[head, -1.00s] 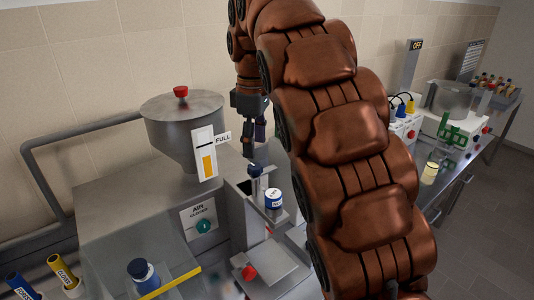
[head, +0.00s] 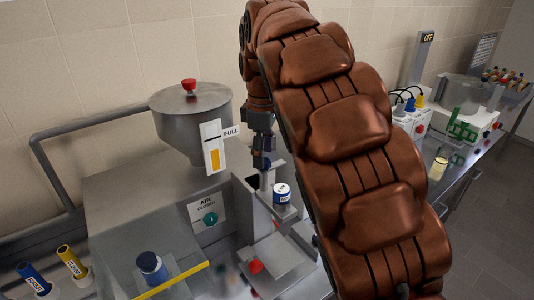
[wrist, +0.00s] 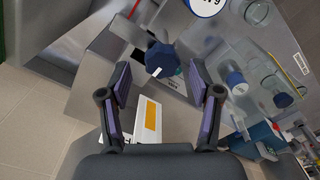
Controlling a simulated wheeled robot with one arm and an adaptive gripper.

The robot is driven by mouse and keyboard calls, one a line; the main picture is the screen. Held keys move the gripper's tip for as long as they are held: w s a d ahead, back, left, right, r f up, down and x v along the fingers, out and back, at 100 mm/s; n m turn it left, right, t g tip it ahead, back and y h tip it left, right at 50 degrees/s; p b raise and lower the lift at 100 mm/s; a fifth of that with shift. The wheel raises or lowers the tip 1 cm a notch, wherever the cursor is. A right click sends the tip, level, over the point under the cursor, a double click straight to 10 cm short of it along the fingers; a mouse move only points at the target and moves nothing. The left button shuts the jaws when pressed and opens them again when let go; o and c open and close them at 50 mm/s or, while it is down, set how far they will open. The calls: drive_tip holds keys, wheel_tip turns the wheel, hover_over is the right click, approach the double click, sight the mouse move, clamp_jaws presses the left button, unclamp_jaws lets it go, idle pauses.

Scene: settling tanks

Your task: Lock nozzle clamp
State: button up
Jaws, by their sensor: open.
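The nozzle clamp appears to be the dark blue lobed knob (wrist: 160,60) with a white mark, on the grey metal filler machine. In the wrist view, the knob lies just beyond my open fingertips (wrist: 158,82), roughly centred between them. I cannot tell whether either finger touches it. In the head view, my gripper (head: 262,158) points down right of the hopper, and the knob is hidden behind it or merges with it. A blue-and-white jar (head: 281,194) stands just right of and below my gripper; its white lid (wrist: 206,4) shows at the wrist view's top edge.
The steel hopper (head: 190,112) with its FULL gauge (head: 213,146) stands close left of my gripper. The air dial (head: 210,218) reads CLOSED. A red button (head: 255,267) and a blue-capped bottle (head: 152,267) are in front. White boxes with plugs (head: 410,120) stand to the right.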

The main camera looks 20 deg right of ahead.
drive_tip(key=shift+f, duration=0.8)
drive_tip(key=shift+s, duration=0.1)
drive_tip(key=c, duration=1.1)
drive_tip(key=shift+d, duration=0.15)
drive_tip(key=shift+c, duration=0.2)
